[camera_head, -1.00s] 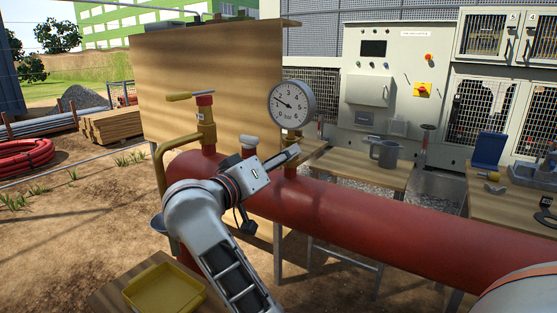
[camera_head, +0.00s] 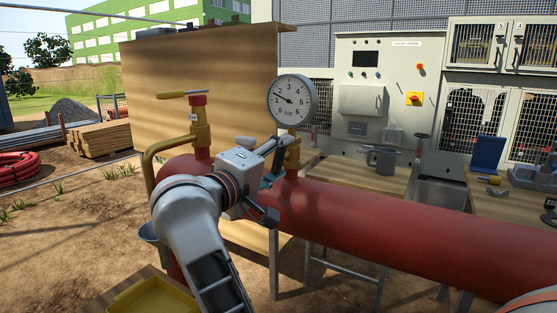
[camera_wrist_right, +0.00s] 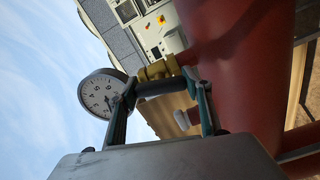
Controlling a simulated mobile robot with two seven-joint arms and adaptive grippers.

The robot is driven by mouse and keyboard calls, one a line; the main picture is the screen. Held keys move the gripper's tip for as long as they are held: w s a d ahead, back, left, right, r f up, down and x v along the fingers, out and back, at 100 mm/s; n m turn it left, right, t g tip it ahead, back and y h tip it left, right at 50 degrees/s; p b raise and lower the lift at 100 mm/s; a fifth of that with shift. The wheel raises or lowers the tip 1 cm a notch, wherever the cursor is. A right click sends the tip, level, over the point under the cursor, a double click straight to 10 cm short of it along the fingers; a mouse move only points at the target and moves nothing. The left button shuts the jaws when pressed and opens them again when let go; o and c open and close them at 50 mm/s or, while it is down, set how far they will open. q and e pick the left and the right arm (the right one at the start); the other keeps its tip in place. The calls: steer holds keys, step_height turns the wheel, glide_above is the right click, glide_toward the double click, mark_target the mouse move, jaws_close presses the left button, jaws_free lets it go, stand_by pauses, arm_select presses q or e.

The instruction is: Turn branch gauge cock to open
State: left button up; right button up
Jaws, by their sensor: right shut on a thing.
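The branch gauge (camera_head: 292,101), a round white dial marked bar, stands above a brass cock (camera_head: 291,155) on the red pipe (camera_head: 380,220). Its needle points to between 1 and 2. My right gripper (camera_head: 273,163) is beside the cock, to its left. In the right wrist view the gripper (camera_wrist_right: 163,86) is shut on the cock's dark handle (camera_wrist_right: 160,88), one finger at each end of it. The gauge (camera_wrist_right: 103,93) and the brass cock body (camera_wrist_right: 157,70) show just beyond. The handle is mostly hidden in the head view. My left gripper is not in view.
A brass valve with a yellow lever (camera_head: 184,94) stands on the pipe's left end. A wooden panel (camera_head: 200,80) is behind it. A bench with a grey jug (camera_head: 381,159) and a control cabinet (camera_head: 350,70) stand beyond. A yellow tray (camera_head: 150,300) is at the lower left.

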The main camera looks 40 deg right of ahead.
steer(key=shift+n, duration=1.2)
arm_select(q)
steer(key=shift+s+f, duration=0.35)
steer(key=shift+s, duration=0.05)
arm_select(e)
steer(key=shift+n, duration=0.4)
